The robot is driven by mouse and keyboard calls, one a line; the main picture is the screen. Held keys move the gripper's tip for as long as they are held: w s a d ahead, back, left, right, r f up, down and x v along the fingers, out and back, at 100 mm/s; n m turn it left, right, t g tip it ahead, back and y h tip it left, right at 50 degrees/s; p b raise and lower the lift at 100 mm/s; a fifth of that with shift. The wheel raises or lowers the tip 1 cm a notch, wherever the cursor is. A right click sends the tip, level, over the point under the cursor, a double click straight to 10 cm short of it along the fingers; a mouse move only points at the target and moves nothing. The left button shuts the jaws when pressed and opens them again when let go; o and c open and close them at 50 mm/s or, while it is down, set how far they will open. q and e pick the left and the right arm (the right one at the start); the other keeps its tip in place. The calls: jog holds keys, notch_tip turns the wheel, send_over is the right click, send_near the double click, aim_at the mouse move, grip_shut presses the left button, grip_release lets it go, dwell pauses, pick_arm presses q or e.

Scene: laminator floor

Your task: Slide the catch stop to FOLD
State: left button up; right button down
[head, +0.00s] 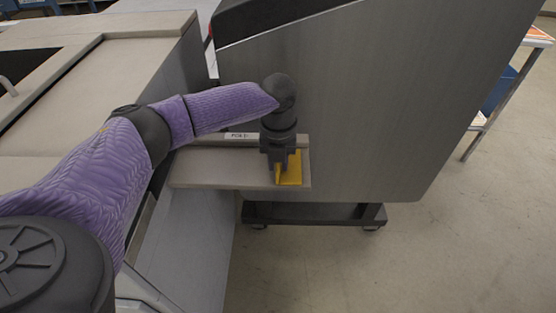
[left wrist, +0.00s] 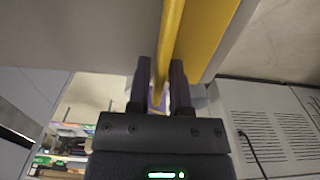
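The yellow catch stop (head: 293,172) sits at the right end of a grey ledge (head: 215,170). It has a flat plate and a narrow upright bar. My left gripper (head: 279,168) points down over it and hides part of it. In the left wrist view, the yellow bar (left wrist: 168,40) runs between the two fingers of my left gripper (left wrist: 160,85). The fingers stand apart on either side of it, with a slim gap at the left finger. The wider yellow plate (left wrist: 208,35) lies beside the right finger. My right gripper is not in view.
A small white label (head: 241,136) with dark lettering is on the strip behind the ledge, left of my gripper. A large grey machine panel (head: 370,110) stands close behind. A beige-topped unit (head: 110,70) is at the left. Open floor (head: 440,250) lies at the right.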

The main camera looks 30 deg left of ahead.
pick_arm(q)
grip_shut()
dwell(1.1)
